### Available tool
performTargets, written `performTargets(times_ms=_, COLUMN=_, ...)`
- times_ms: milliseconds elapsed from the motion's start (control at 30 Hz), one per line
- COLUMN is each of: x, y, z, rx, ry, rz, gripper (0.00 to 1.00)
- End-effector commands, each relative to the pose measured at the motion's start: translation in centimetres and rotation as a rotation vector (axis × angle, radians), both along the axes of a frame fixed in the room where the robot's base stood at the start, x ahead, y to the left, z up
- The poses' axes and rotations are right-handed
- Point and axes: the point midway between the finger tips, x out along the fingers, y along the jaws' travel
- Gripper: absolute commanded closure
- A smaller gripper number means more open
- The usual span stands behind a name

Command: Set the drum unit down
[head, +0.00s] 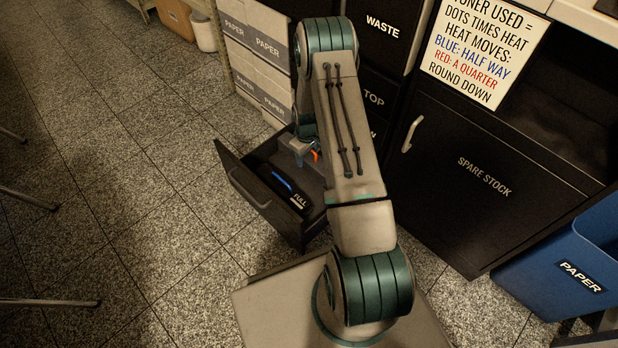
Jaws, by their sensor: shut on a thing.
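My gripper (302,148) is low over the back part of an open dark drawer (242,185), partly hidden by my own arm. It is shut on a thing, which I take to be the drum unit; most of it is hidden. A small orange part (315,156) shows right at the jaws, and I cannot tell for sure whether it belongs to the held thing. I cannot see whether the held thing touches the drawer floor. A dark long piece with a blue strip (283,185) lies in the drawer near a FULL label (299,201), in front of the gripper.
A dark SPARE STOCK cabinet (485,178) stands at the right, with a toner notice (485,45) above it. A blue PAPER bin (580,265) is at the lower right. Paper boxes (255,55) stand behind the drawer. The tiled floor at the left is mostly clear.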

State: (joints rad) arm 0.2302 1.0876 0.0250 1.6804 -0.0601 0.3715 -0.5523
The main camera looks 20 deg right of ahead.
Motion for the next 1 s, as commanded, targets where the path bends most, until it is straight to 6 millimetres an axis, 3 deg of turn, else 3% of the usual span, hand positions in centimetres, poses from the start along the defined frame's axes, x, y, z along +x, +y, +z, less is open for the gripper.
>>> performTargets(times_ms=133, x=0.0, y=0.0, z=-3.0, rx=0.0, ry=0.002, rz=-0.001, gripper=0.94)
performTargets(times_ms=367, x=0.0, y=0.0, z=-5.2, rx=0.0, ry=0.0, rz=-0.001, gripper=0.94)
performTargets(times_ms=600, x=-0.1, y=0.0, z=-9.1, rx=0.0, ry=0.002, rz=0.0, gripper=0.94)
performTargets(times_ms=1000, x=0.0, y=0.0, z=-9.4, rx=0.0, ry=0.001, rz=0.0, gripper=0.94)
